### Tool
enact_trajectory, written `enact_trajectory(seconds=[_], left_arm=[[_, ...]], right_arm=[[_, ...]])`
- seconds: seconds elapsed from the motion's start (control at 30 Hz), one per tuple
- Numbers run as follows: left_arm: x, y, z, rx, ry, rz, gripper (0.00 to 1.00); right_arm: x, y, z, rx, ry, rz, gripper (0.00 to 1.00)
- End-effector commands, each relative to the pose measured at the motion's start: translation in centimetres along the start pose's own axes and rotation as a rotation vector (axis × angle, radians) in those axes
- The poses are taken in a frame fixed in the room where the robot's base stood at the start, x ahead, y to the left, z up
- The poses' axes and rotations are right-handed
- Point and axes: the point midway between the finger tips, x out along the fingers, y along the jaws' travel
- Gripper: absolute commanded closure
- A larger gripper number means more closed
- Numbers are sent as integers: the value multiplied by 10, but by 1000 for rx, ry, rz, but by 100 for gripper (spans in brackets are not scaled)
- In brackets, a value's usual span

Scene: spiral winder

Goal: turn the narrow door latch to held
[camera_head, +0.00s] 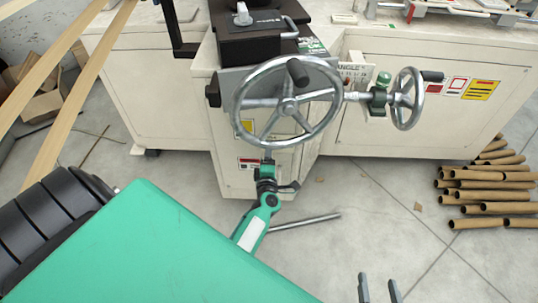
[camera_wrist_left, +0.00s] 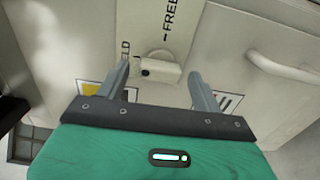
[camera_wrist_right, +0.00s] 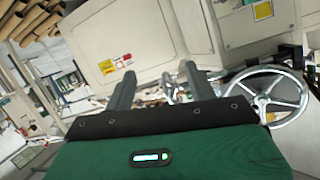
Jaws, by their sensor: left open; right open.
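The narrow door latch (camera_wrist_left: 158,70) is a small pale knob with a short bar, on a cream door panel (camera_wrist_left: 205,30). In the left wrist view it appears between the fingertips of my open left gripper (camera_wrist_left: 160,76), with a gap on each side. "FREE" is printed above it, and a partly hidden word ending in "LD" is to its left. I cannot tell which mark the bar points at. In the head view my left gripper (camera_head: 270,168) is at the cabinet front below the large handwheel, and the latch is hidden. My right gripper (camera_head: 378,290) is open and empty over the floor.
The large handwheel (camera_head: 288,106) and a smaller one (camera_head: 405,98) stick out above my left gripper. A door handle (camera_wrist_left: 283,66) is right of the latch. Cardboard tubes (camera_head: 485,190) lie on the right floor. Floor between them and the cabinet is mostly clear.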

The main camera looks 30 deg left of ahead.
Motion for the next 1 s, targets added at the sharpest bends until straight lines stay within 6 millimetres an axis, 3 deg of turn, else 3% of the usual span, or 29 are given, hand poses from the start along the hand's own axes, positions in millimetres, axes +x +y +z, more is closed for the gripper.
enact_trajectory(seconds=[0.4,0.6,0.8,1.0], left_arm=[[-84,0,0,0,0,-4,33],[-116,0,0,0,0,-3,33],[-130,0,0,-1,0,-1,33],[-132,0,0,-1,0,-1,33]], right_arm=[[-5,14,1,-19,-119,36,44],[-7,18,3,-22,-154,45,44],[-8,20,4,-24,-170,50,44],[-8,20,4,-24,-171,50,44]])
